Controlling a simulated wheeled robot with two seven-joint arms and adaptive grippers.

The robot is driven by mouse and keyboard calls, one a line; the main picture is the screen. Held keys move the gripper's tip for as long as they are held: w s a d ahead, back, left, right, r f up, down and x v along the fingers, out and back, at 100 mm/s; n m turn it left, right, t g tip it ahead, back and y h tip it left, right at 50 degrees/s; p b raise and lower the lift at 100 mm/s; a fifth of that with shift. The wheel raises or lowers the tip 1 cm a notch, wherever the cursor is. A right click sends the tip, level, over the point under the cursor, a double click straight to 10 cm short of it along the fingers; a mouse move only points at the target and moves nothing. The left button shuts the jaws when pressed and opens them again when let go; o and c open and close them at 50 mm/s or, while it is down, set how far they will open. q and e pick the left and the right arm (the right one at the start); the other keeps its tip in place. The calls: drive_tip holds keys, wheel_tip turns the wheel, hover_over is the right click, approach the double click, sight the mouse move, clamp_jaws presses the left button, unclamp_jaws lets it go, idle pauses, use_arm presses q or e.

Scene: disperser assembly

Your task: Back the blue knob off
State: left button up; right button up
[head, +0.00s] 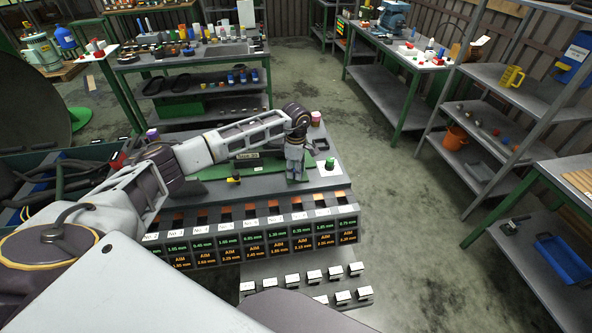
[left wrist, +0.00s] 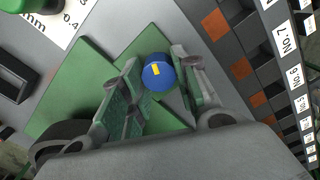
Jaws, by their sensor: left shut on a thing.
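The blue knob (left wrist: 155,76) is a small round piece with a yellow mark on its top, seen from above in the left wrist view. My left gripper (left wrist: 162,82) has one finger on each side of it and is shut on it. In the head view my left gripper (head: 296,168) points down over the green part of the bench, and the knob is hidden there. Below the knob a green plate (left wrist: 70,97) shows. My right gripper is not in view.
A row of numbered slots and displays (head: 270,238) runs along the bench's front, with several white-topped blocks (head: 313,276) below. Open floor (head: 400,200) lies to the right.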

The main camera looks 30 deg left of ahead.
use_arm(q)
drive_tip(key=n+b, duration=0.1)
drive_tip(key=n, duration=0.2)
drive_tip(key=n+b, duration=0.1)
drive_tip(key=n, duration=0.2)
drive_tip(key=n+b, duration=0.1)
drive_tip(key=n, duration=0.2)
drive_tip(key=shift+s+d, duration=0.1)
drive_tip(key=n, duration=0.7)
drive_tip(key=shift+d+n+b, duration=0.1)
drive_tip(key=shift+n+b, duration=0.3)
drive_tip(key=shift+d+r+n, duration=0.1)
drive_tip(key=shift+n, duration=2)
drive_tip(key=o, duration=1)
